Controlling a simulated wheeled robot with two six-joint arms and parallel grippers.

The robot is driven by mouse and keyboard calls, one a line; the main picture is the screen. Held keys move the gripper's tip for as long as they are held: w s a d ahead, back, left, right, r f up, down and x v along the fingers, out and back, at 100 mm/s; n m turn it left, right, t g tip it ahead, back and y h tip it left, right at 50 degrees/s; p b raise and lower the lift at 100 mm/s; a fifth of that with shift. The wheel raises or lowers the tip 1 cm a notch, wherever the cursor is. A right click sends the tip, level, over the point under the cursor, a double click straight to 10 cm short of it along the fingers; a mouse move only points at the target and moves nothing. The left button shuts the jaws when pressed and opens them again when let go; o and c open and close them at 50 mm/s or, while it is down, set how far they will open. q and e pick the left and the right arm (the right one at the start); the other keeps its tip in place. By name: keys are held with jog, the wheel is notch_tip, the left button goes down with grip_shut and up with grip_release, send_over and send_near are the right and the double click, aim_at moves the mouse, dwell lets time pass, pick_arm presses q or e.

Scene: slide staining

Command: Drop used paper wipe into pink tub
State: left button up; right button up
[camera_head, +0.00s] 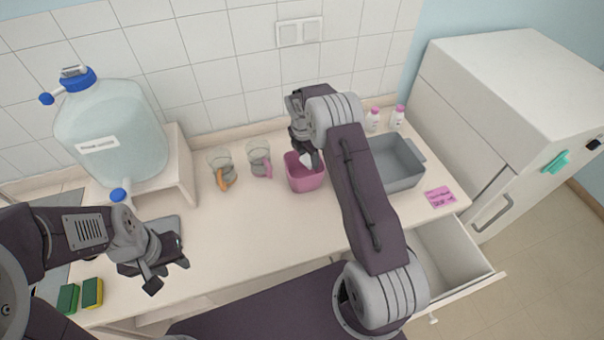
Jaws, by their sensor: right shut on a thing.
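The pink tub (305,182) stands on the counter near the middle of the head view. My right gripper (311,155) is over the tub, pointing down, and is shut on the white paper wipe (305,160). The wipe shows as a small white patch at the tub's opening; I cannot tell whether it touches the tub. Part of the tub's inside is hidden by the gripper. My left gripper (168,277) is at the lower left, over the counter's front part, with its fingers apart and nothing between them.
Two glass beakers (259,157) (221,168) stand left of the tub. A grey basin (398,162) stands right, partly behind my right arm. Two small bottles (373,119) (397,117) stand behind it. A large water jug (112,130) is at left. A drawer (450,262) hangs open at lower right.

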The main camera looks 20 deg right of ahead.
jog(key=o, duration=1.4)
jog(key=shift+r, duration=0.1)
notch_tip(320, 180, up, 9)
jog(key=a+b, duration=0.1)
jog(key=b, duration=0.1)
jog(key=shift+s+a, duration=0.15)
jog(key=shift+s, duration=0.1)
